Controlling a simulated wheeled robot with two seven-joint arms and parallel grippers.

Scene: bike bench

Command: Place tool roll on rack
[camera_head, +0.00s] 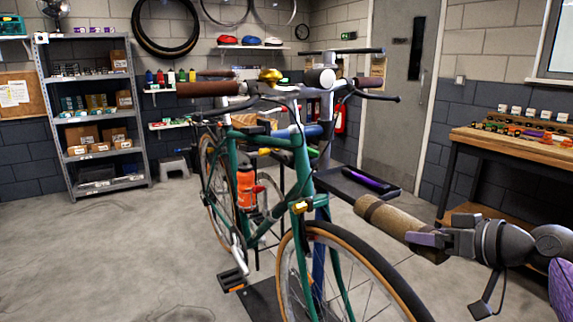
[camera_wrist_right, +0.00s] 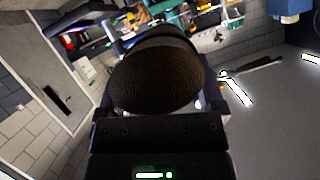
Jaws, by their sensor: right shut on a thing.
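My right gripper (camera_head: 430,240) is shut on a tan, cylindrical tool roll (camera_head: 390,216) and holds it up in the air, right of the green bicycle's (camera_head: 305,170) front wheel. The roll points left and away from the gripper, toward the bicycle. In the right wrist view the round end of the roll (camera_wrist_right: 155,82) fills the middle, above my dark gripper body (camera_wrist_right: 158,130). I cannot clearly make out the rack on the bicycle; the frame and handlebar parts crowd that area. My left gripper is not in view.
A dark tray (camera_head: 335,182) with a purple item (camera_head: 369,179) sits behind the roll. A wooden workbench (camera_head: 520,148) stands at the right. A grey shelf unit (camera_head: 75,130) with boxes stands at the back left. The floor (camera_head: 110,250) at the left is clear.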

